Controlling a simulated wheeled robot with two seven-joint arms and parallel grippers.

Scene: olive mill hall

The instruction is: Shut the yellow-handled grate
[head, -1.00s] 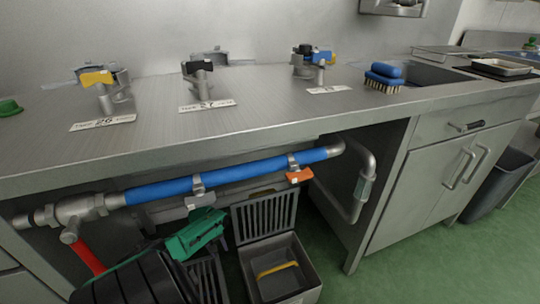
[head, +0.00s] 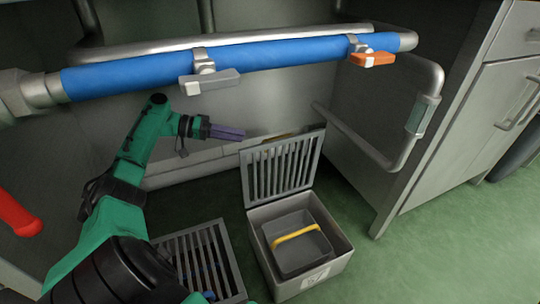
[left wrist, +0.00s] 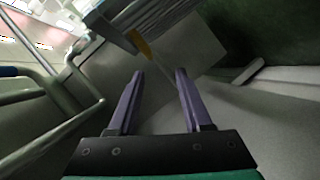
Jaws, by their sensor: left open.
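The raised grate (head: 284,163) stands upright, open, at the back edge of a grey box (head: 335,262). A yellow strip (left wrist: 141,44) shows by the slatted grate (left wrist: 165,14) in the left wrist view. In the head view only a small tan bit shows at the grate's top edge. Inside the box sits a grey bin with a yellow handle (head: 297,235). My left gripper (head: 243,134), with purple fingers, is just left of the raised grate's top corner, apart from it. In the left wrist view its fingers (left wrist: 160,72) are open with nothing between them. My right gripper is not seen.
A second grate (head: 213,250) lies flat, left of the box. A blue-wrapped pipe (head: 270,57) with a grey lever and an orange lever (head: 372,59) runs above my left arm. A bent metal pipe (head: 365,145) is at right. Green floor lies clear at right.

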